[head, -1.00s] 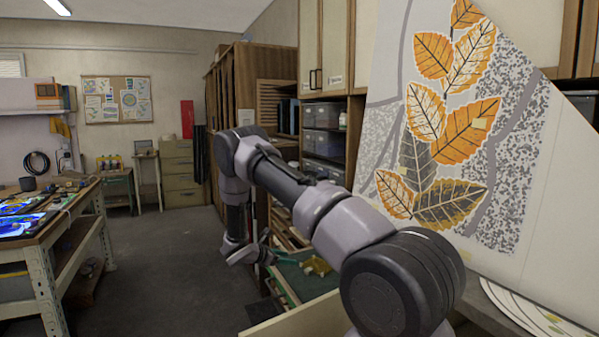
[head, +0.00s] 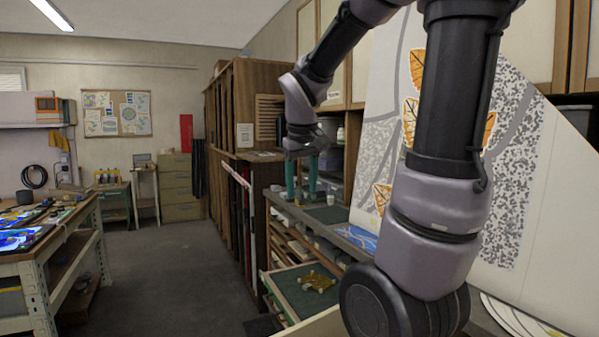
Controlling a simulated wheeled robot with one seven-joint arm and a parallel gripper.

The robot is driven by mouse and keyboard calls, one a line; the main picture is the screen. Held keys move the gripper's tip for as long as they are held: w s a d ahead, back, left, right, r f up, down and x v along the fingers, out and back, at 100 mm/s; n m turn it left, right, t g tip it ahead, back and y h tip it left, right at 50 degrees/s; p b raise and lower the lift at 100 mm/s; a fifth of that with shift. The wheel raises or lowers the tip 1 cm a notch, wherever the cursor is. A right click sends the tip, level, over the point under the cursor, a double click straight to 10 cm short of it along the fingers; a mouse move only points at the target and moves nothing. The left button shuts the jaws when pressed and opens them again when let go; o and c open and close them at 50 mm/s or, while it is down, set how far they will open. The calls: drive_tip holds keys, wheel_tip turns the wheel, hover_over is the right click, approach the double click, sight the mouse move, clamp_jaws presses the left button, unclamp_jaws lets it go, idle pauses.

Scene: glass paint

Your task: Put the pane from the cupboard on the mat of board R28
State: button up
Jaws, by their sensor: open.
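My gripper (head: 302,192) points down with its two teal fingers spread apart, over the grey bench top (head: 350,233) below the shelves. A small pale yellow object stands on the bench near the fingertips; whether it is between them or behind is unclear. A dark green mat (head: 327,214) lies on the bench just right of the gripper. An amber-brown piece (head: 318,282) lies on the green lining of an open drawer (head: 296,299) below. I cannot tell whether it is the pane. No label R28 is legible.
Tall wooden cupboards and racks (head: 240,110) stand behind and left of the gripper. A large leaf-patterned panel (head: 516,180) leans at the right, partly behind my arm. A worktable (head: 62,238) with blue glass stands at the left. The floor between is clear.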

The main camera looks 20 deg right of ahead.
drive_tip(key=s+a+r+m+t+y, duration=0.1)
drive_tip(key=s+a+r+m+t, duration=0.1)
drive_tip(key=s, duration=0.3)
drive_tip(key=s+a+r+m+t+y, duration=0.1)
drive_tip(key=s+a+r+m+y, duration=0.1)
drive_tip(key=s, duration=0.4)
drive_tip(key=shift+s+a+r+m+t, duration=0.2)
drive_tip(key=shift+a+r+m+t, duration=0.15)
drive_tip(key=shift+a+r, duration=0.35)
drive_tip(key=shift+f, duration=0.15)
